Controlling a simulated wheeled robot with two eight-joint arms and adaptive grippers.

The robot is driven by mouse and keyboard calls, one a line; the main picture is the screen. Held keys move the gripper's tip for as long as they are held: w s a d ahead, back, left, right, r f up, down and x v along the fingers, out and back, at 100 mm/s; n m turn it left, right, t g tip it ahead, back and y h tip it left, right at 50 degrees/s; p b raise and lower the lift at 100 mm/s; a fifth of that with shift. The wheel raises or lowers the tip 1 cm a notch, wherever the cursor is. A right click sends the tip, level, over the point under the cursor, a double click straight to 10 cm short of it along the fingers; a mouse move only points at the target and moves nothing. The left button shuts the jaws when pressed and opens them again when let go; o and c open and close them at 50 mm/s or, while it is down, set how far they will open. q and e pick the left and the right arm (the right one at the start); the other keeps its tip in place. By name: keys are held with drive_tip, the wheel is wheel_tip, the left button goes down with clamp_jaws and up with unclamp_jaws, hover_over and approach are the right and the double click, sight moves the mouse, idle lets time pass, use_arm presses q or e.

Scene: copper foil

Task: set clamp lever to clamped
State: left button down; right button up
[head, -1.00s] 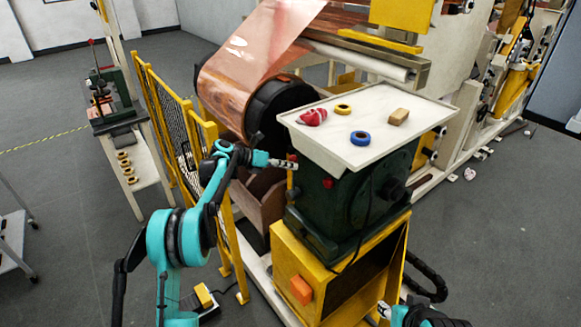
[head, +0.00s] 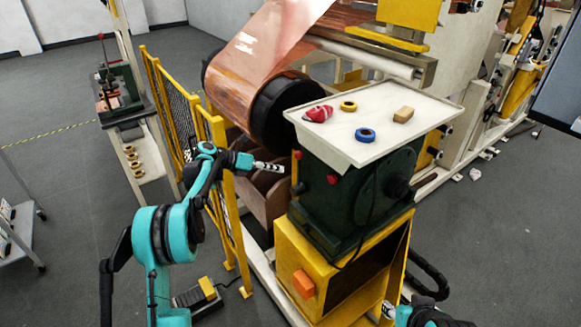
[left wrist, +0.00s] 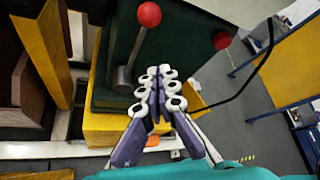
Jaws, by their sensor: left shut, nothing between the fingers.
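A dark green machine (head: 345,212) stands on a yellow base. Two red knobs show on its left side in the head view, an upper one (head: 297,154) and a lower one (head: 332,179). In the left wrist view a lever with a red ball (left wrist: 149,14) and a grey shaft tilts against the green face; a second red ball (left wrist: 221,41) is to its right. I cannot tell which is the clamp lever. My left gripper (head: 281,168) is shut and empty, just left of the machine; its fingertips (left wrist: 160,72) appear below the lever. My right gripper (head: 388,309) barely shows.
A white tray (head: 400,143) with tape rolls and small items tops the machine. Brown bins (head: 262,195) sit behind the gripper. A copper foil roll (head: 245,90) is above. A black cable hangs down the machine.

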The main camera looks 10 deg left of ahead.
use_arm(q)
drive_tip(key=shift+v, duration=1)
drive_tip(key=shift+s+f, duration=0.1)
drive_tip(key=shift+s, duration=0.15)
